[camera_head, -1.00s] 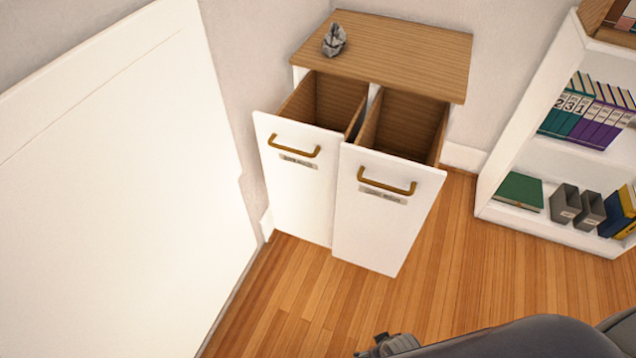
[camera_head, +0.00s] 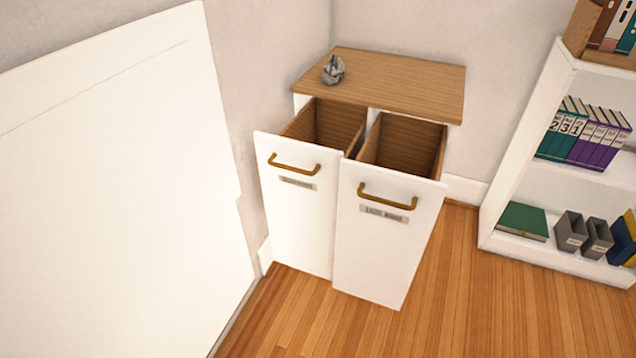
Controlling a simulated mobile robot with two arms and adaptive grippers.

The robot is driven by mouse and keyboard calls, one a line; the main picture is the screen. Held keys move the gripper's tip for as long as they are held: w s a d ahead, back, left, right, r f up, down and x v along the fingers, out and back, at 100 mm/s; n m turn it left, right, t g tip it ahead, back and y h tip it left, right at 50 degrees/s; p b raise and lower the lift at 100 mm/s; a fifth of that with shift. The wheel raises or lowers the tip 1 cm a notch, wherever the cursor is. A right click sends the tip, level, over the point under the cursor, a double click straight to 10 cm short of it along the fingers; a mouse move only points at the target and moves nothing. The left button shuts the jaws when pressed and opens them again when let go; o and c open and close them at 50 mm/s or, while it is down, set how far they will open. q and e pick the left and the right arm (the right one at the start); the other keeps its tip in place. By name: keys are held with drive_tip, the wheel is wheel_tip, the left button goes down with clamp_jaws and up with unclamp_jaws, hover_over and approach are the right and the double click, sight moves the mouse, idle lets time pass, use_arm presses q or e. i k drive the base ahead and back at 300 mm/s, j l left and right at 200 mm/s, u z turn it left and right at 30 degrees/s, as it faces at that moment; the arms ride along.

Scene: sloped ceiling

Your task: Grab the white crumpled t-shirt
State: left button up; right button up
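No other white crumpled item shows. Neither of my grippers is in view.
The cabinet's wooden top (camera_head: 410,85) is otherwise bare. Its two tall drawers (camera_head: 300,225) and (camera_head: 380,245) are pulled out, and the visible insides look empty. A white panel (camera_head: 120,190) stands at the left. A white bookshelf (camera_head: 560,95) stands at the right. The wooden floor (camera_head: 450,300) in front is clear.

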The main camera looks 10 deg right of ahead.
sight(335, 70)
drive_tip(key=i+l, duration=0.25)
drive_tip(key=l, duration=0.15)
drive_tip(key=i+l+u, duration=0.15)
drive_tip(key=u, duration=0.2)
drive_tip(key=l+u, duration=0.35)
drive_tip(key=i+l+u, duration=0.1)
drive_tip(key=l+u, duration=0.25)
drive_tip(key=u, duration=0.3)
